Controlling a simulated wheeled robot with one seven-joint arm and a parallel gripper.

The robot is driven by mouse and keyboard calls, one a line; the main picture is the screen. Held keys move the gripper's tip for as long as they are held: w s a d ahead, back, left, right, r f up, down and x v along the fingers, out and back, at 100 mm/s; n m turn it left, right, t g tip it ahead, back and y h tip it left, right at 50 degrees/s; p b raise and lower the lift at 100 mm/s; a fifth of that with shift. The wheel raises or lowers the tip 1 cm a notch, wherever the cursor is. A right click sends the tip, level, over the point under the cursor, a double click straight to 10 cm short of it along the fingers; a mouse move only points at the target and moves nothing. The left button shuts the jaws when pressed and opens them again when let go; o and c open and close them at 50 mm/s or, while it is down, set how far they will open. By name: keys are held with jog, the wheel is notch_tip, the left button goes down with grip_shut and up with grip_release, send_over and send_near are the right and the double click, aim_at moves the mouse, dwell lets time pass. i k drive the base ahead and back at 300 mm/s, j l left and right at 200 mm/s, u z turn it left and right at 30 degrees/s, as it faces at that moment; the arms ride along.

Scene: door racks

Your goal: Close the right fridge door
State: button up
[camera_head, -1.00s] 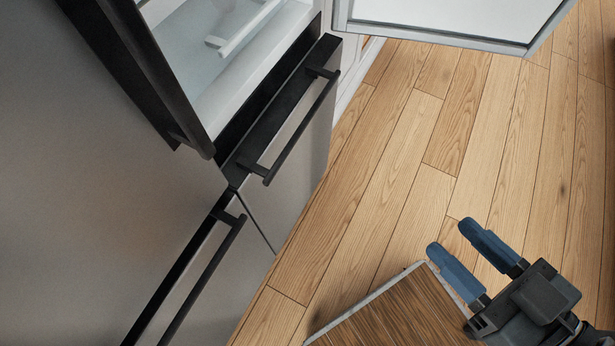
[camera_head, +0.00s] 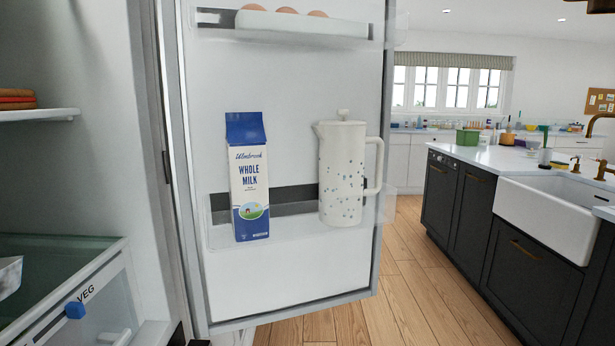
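The right fridge door (camera_head: 290,275) stands open in the head view, its white inner side facing me. Its lower shelf holds a blue and white milk carton (camera_head: 249,180) and a speckled white pitcher (camera_head: 341,180), both upright. Its upper shelf holds several brown eggs (camera_head: 287,11). The door's hinge side is at its left, beside the fridge interior (camera_head: 110,180). The door's outer face and handle are hidden. My gripper is not in this view.
A drawer marked VEG (camera_head: 85,300) and a shelf (camera_head: 40,115) are inside the fridge at left. Wooden floor (camera_head: 420,300) is free right of the door. A dark island (camera_head: 500,220) with a white sink (camera_head: 550,215) stands at right.

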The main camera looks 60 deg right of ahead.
aim_at(209, 68)
jog(key=z, duration=1.2)
jog(key=i+l+z, duration=0.2)
jog(key=l+z, duration=0.25)
jog(key=l, duration=0.15)
jog(key=i+l+z, duration=0.2)
